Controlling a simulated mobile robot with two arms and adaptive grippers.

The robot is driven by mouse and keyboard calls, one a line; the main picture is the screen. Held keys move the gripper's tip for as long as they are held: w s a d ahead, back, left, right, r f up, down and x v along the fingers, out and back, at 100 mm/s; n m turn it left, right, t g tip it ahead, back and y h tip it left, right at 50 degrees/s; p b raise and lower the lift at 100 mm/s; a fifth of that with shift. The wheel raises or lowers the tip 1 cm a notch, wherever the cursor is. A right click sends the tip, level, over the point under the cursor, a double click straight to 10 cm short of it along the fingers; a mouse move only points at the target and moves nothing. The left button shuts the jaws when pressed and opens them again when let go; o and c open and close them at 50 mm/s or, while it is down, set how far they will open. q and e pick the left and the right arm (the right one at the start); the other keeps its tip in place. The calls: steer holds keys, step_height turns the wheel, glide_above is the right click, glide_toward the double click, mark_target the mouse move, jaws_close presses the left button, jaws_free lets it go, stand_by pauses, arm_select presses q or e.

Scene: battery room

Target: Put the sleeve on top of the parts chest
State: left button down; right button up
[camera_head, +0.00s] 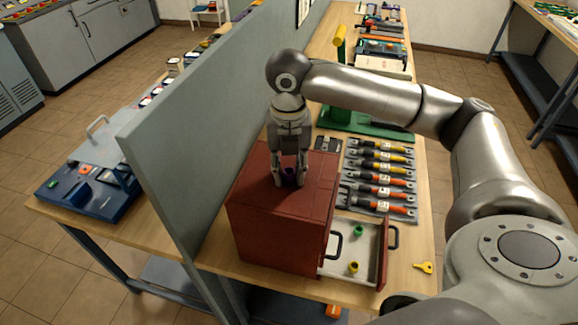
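The parts chest (275,235) is a dark red box on the wooden bench, with its front drawer (357,250) pulled out to the right. A small purple sleeve (289,175) shows at the chest's top surface, partly hidden by my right gripper. My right gripper (289,178) points down over the chest top, its fingers on either side of the sleeve and seemingly shut on it. Whether the sleeve's underside touches the top is hard to tell. A green sleeve (358,230) and a yellow one (353,267) lie in the open drawer. My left gripper is not in view.
A grey partition (200,120) stands close on the chest's left. A rack of yellow- and red-handled tools (380,180) lies to the right. A green press (340,115) stands behind. A yellow key (423,267) lies near the bench's right edge.

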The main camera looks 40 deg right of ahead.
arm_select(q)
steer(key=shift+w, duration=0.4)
arm_select(e)
steer(key=shift+o, duration=1)
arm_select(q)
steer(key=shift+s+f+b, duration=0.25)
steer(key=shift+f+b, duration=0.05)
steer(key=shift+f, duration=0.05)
arm_select(e)
step_height(320, 180, up, 12)
steer(key=shift+r, duration=0.15)
